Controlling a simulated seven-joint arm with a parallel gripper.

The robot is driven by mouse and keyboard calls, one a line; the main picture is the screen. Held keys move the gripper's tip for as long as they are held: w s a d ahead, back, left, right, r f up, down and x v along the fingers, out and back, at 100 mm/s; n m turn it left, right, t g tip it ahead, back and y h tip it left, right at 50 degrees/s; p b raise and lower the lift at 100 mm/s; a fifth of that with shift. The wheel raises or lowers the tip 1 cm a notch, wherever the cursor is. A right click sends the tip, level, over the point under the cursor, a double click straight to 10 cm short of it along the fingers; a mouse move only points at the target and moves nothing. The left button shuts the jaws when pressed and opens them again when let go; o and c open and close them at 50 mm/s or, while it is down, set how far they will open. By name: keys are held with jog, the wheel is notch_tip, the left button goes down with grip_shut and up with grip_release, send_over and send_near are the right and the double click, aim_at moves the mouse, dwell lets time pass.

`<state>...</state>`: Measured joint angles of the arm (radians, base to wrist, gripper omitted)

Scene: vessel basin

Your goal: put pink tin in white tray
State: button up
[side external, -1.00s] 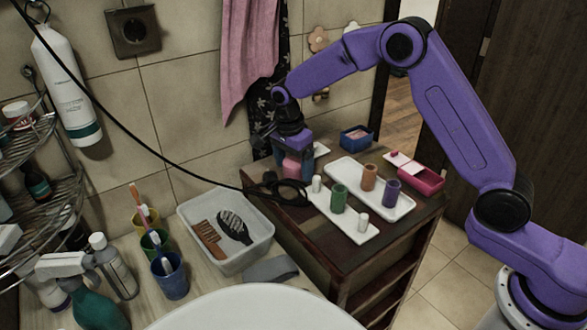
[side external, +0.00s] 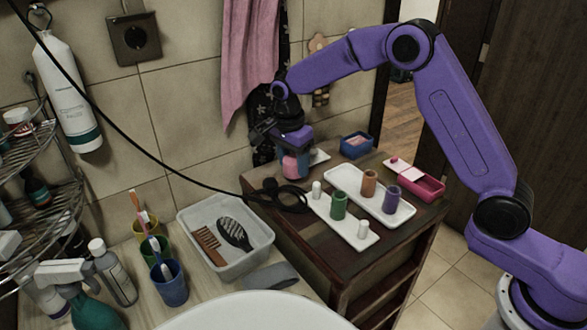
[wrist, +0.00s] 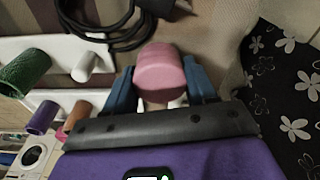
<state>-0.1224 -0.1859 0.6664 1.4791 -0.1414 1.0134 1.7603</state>
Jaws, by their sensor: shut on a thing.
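The pink tin (side external: 295,168) is at the back left of the dark wooden cabinet top, near the tiled wall. My gripper (side external: 294,158) is shut on it from above. In the wrist view the tin (wrist: 160,72) sits between the two blue fingers of my gripper (wrist: 162,85). I cannot tell whether its base touches the cabinet top. Two long white trays lie to its right: the farther tray (side external: 345,178) holds a brown tin (side external: 369,183) and a purple tin (side external: 391,199); the nearer tray (side external: 352,236) holds a green tin (side external: 338,206) between two small white ones.
A coiled black cable (side external: 285,197) lies on the cabinet in front of the pink tin. A blue box (side external: 356,145) and an open pink box (side external: 420,184) stand toward the back and right. A small white item (side external: 319,157) shows behind my gripper. A pink towel hangs above.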

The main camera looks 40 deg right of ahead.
jog(key=s+d+r, duration=0.3)
jog(key=s+r, duration=0.7)
jog(key=s, duration=0.3)
jog(key=s+d+n, duration=0.5)
jog(key=s+d, duration=0.3)
jog(key=d, duration=0.1)
jog(key=shift+t, duration=0.3)
jog(key=w+f, duration=0.1)
jog(key=w, duration=0.4)
jog(key=w+f, duration=0.1)
jog(key=w, duration=0.2)
jog(key=shift+a+f, duration=0.25)
jog(key=shift+f, duration=0.05)
send_over(347, 178)
jog(key=s, duration=0.1)
jog(key=f, duration=0.5)
jog(key=shift+a+f, duration=0.2)
jog(key=shift+w+f, duration=0.3)
jog(key=shift+f, duration=1.6)
jog(key=shift+f, duration=0.15)
